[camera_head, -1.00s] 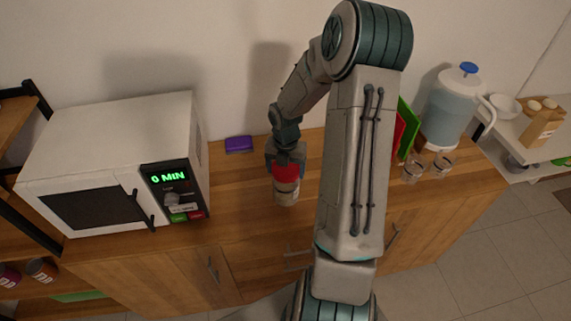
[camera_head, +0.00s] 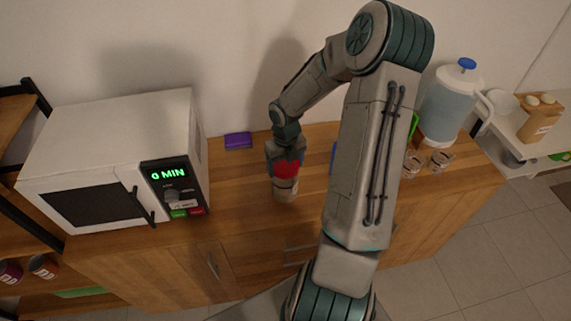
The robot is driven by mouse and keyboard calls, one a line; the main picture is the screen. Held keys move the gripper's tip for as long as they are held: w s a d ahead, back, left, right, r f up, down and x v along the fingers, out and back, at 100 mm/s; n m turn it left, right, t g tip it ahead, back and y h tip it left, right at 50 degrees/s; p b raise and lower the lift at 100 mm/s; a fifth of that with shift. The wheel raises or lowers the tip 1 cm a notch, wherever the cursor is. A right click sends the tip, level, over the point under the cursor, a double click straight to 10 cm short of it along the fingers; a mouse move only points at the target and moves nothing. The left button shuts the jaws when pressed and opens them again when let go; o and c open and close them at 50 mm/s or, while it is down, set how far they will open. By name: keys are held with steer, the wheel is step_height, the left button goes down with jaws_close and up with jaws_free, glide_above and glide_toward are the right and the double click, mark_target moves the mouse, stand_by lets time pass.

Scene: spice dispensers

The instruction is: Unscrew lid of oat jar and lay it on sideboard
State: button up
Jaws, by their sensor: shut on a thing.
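The oat jar (camera_head: 285,189) is a small pale jar with a brownish band. It stands upright on the wooden sideboard (camera_head: 235,190), right of the microwave. Its red lid (camera_head: 287,169) is at the jar's mouth or just above it, with a broad red face showing. My gripper (camera_head: 286,163) points down and is shut on the red lid. I cannot tell whether lid and jar still touch. The fingertips are small and partly hidden by the lid.
A white microwave (camera_head: 105,150) stands left, with a purple block (camera_head: 238,141) against the wall. A jug with a blue cap (camera_head: 448,105) and glasses (camera_head: 440,162) stand right. The sideboard top between microwave and jar is free. My arm hides part of the right side.

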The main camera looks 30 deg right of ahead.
mark_target(286, 164)
steer(key=shift+c, duration=1.2)
steer(key=shift+r, duration=1.1)
steer(key=shift+r, duration=1.95)
